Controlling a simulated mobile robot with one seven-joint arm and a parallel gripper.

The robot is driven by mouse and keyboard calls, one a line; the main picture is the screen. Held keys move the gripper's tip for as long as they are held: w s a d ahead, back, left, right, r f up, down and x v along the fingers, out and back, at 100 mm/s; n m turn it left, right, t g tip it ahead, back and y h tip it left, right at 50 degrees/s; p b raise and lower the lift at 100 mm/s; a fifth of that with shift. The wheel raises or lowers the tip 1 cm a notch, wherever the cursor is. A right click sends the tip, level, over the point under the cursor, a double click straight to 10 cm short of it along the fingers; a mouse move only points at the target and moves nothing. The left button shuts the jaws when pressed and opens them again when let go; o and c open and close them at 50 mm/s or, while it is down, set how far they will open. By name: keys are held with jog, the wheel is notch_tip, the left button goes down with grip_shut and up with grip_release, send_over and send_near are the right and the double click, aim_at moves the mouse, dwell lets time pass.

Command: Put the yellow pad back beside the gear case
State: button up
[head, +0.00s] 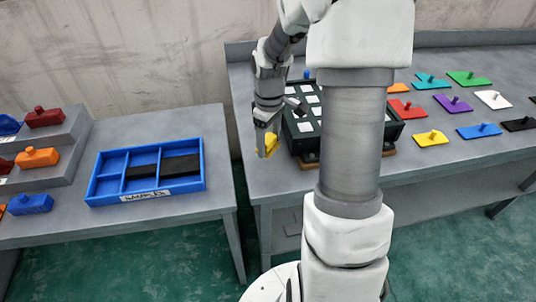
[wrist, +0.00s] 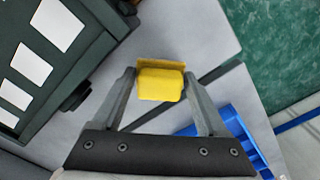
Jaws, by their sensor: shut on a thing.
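My gripper (head: 266,150) is shut on the yellow pad (head: 270,142), just left of the gear case (head: 350,141). In the wrist view my gripper (wrist: 160,82) has the yellow pad (wrist: 160,86) between its two fingertips. The gear case, a dark box with white squares on top, also shows in the wrist view (wrist: 85,52), to the left of the pad and apart from it. My arm hides part of the gear case in the head view. Whether the pad touches the table is hard to tell.
On the right bench stand several coloured plates with knobs, among them a yellow plate (head: 431,138). A blue divided tray (head: 97,183) with dark strips lies on the left table, beyond a gap. Grey steps (head: 60,172) with coloured knobbed blocks stand at the far left.

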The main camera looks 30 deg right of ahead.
aim_at(269, 152)
jog(key=shift+f+b, duration=0.35)
jog(key=shift+f, duration=1.75)
jog(key=shift+f, duration=0.1)
jog(key=shift+f, duration=0.15)
jog(key=o, duration=1.3)
jog(key=shift+o, duration=0.2)
jog(key=shift+r, duration=0.2)
notch_tip(269, 152, up, 12)
jog(key=shift+r+p, duration=0.1)
jog(key=shift+p, duration=1.1)
